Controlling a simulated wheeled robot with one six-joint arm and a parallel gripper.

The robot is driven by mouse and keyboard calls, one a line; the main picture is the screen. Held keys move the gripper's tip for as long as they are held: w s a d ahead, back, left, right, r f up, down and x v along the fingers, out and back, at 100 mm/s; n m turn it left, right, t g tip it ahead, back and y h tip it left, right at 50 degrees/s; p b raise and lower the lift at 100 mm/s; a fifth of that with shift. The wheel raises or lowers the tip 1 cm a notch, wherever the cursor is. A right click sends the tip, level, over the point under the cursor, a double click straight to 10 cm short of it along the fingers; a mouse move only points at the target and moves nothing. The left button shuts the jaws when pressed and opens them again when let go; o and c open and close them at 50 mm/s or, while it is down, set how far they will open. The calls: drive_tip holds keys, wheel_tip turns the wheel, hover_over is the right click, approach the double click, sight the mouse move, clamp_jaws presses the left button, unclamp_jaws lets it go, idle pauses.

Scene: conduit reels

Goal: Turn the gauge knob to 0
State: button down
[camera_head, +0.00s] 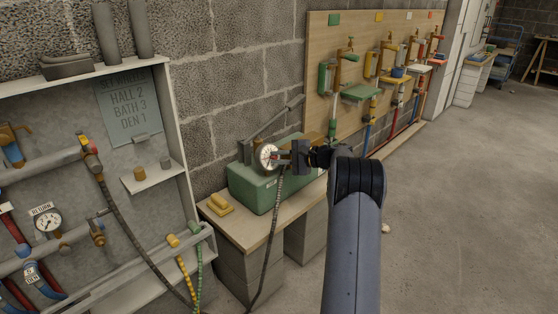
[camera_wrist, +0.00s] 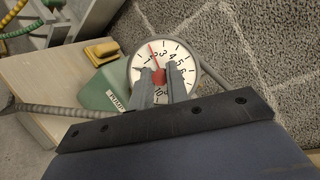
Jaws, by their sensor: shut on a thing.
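The gauge (camera_wrist: 140,62) has a round white dial with black numbers and a thin red needle. The needle points up and slightly left in the wrist view, close to the 2 and 3 marks. The red knob (camera_wrist: 158,77) is at the dial's centre. My gripper (camera_wrist: 159,70) is shut on the knob, one finger on each side, and the fingers hide part of the dial's lower numbers. The gauge also shows in the head view (camera_head: 264,156), on the green pump box (camera_head: 252,189), with my gripper (camera_head: 284,157) right up against it.
The pump box stands on a wooden bench (camera_head: 257,230) beside a yellow block (camera_head: 220,205). A grey hose (camera_head: 273,235) hangs down in front of the bench. A pipe cabinet (camera_head: 180,120) is at left, a board with taps (camera_head: 322,60) behind. Floor at right is mostly clear.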

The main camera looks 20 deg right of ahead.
drive_tip(key=n+g, duration=0.1)
drive_tip(key=n, duration=0.1)
drive_tip(key=n+h, duration=0.1)
drive_tip(key=n, duration=0.2)
drive_tip(key=shift+r+n+g, duration=0.1)
drive_tip(key=shift+n+g, duration=0.2)
drive_tip(key=shift+g, duration=0.1)
drive_tip(key=n, duration=0.2)
drive_tip(key=n+g+h, duration=0.1)
drive_tip(key=n, duration=0.1)
drive_tip(key=shift+a+h, duration=0.1)
drive_tip(key=shift+h, duration=0.2)
drive_tip(key=shift+n, duration=0.4)
drive_tip(key=c, duration=1.4)
unclamp_jaws()
drive_tip(key=shift+r, duration=0.15)
drive_tip(key=p+v, duration=0.2)
drive_tip(key=v, duration=0.8)
drive_tip(key=shift+s+r+p, duration=0.15)
drive_tip(key=shift+s+p, duration=0.05)
drive_tip(key=shift+p, duration=0.1)
